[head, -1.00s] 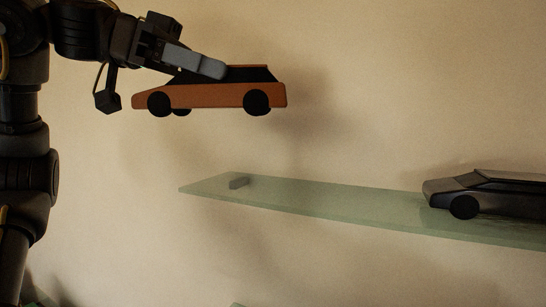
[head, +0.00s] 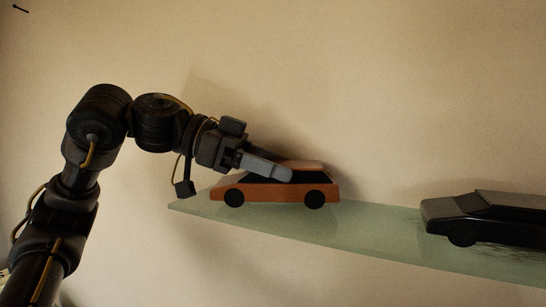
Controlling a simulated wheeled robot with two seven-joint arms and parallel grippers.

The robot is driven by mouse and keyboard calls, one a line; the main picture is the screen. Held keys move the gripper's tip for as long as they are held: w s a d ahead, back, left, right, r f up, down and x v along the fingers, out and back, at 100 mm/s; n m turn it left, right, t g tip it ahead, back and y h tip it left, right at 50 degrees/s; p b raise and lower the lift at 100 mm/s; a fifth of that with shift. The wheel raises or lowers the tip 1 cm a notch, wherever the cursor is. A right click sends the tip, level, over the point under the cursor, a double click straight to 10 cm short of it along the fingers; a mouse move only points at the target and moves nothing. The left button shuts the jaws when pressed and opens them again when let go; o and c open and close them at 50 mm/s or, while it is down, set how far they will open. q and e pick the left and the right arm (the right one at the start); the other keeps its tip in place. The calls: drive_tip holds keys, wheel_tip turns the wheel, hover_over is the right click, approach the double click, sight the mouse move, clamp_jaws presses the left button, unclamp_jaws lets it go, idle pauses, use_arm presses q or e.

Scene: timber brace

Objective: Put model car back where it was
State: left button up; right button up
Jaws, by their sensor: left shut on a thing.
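My left gripper (head: 282,173) is shut on the car's upper part, coming in from the left. The gripper's fingers hide part of the car's roof and windows. My right gripper is not in view.
A black model car (head: 490,218) stands on the right part of the shelf. The shelf between the two cars is clear. A plain wall (head: 380,80) is behind the shelf.

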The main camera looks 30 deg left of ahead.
use_arm(q)
drive_tip(key=shift+s+a+f, duration=0.15)
drive_tip(key=shift+s+a, duration=0.1)
drive_tip(key=shift+d, duration=0.15)
drive_tip(key=o, duration=1.4)
drive_tip(key=shift+w+d+f, duration=0.1)
drive_tip(key=shift+w+d, duration=0.05)
drive_tip(key=shift+o, duration=0.7)
drive_tip(key=shift+a, duration=0.2)
drive_tip(key=b+v, duration=0.3)
drive_tip(key=v, duration=0.7)
drive_tip(key=shift+s+a, duration=0.25)
drive_tip(key=shift+a, duration=0.05)
drive_tip(key=shift+s+a+r, duration=0.2)
drive_tip(key=shift+a+r, duration=0.2)
drive_tip(key=shift+a, duration=0.1)
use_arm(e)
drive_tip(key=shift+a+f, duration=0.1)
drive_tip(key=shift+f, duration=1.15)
